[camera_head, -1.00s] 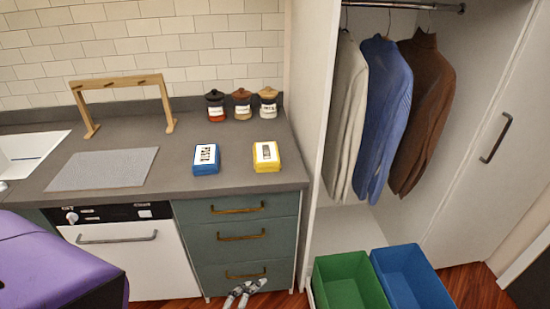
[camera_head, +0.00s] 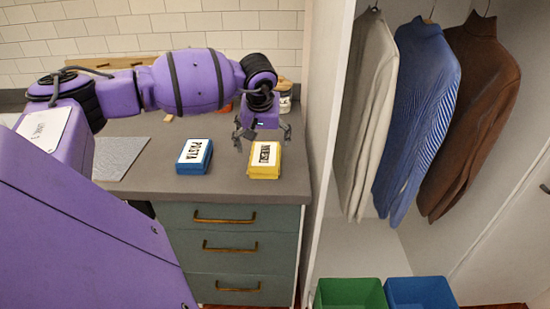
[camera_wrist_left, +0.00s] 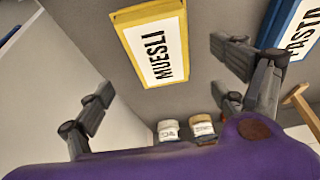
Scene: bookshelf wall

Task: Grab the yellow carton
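The yellow carton (camera_head: 265,160), with a white label reading "MUESLI", lies on the grey counter near its right end. It also shows in the left wrist view (camera_wrist_left: 154,42), at the top middle. My left gripper (camera_head: 262,139) is open and empty, just behind and above the carton in the head view. In the left wrist view the open fingers (camera_wrist_left: 165,95) stand apart to either side below the carton, not touching it. My right gripper is not in view.
A blue pasta carton (camera_head: 194,157) lies left of the yellow one; it also shows in the left wrist view (camera_wrist_left: 298,30). Jars (camera_wrist_left: 168,130) stand at the counter's back. Green (camera_head: 350,293) and blue (camera_head: 420,292) bins stand below the hanging clothes (camera_head: 415,110).

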